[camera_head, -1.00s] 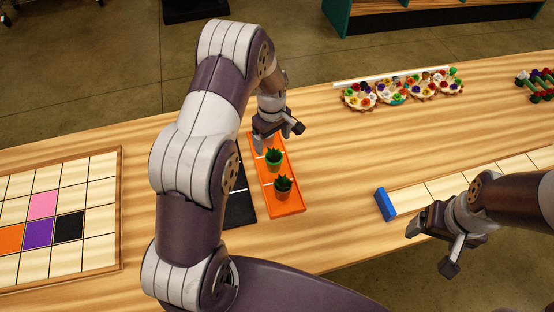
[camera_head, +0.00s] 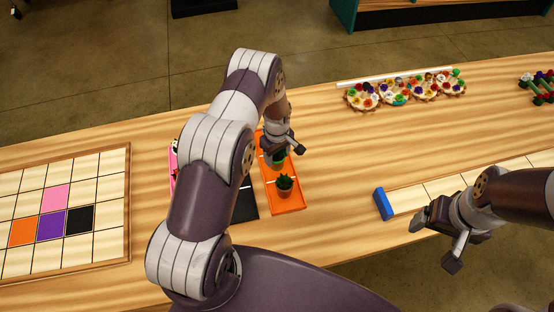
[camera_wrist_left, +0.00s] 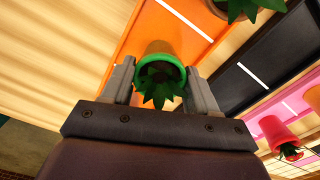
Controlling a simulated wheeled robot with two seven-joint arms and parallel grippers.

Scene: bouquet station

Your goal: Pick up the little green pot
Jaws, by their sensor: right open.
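The little green pot (camera_head: 277,162) holds a spiky plant and stands on the orange tray (camera_head: 290,207). My left gripper (camera_head: 281,151) is over it and hides part of it. In the left wrist view, the pot (camera_wrist_left: 160,62) with its bright green rim sits between the two fingers of my left gripper (camera_wrist_left: 160,72). The fingers look open, one on each side, with narrow gaps to the pot. A brown pot (camera_head: 286,191) with a similar plant stands on the same tray, nearer to me. My right gripper (camera_head: 436,241) is open and empty near the table's front edge.
A black tray (camera_head: 244,205) lies left of the orange one. A grid board (camera_head: 122,220) lies at the left, flower baskets (camera_head: 396,98) at the back, and a blue-ended strip (camera_head: 383,203) at the right.

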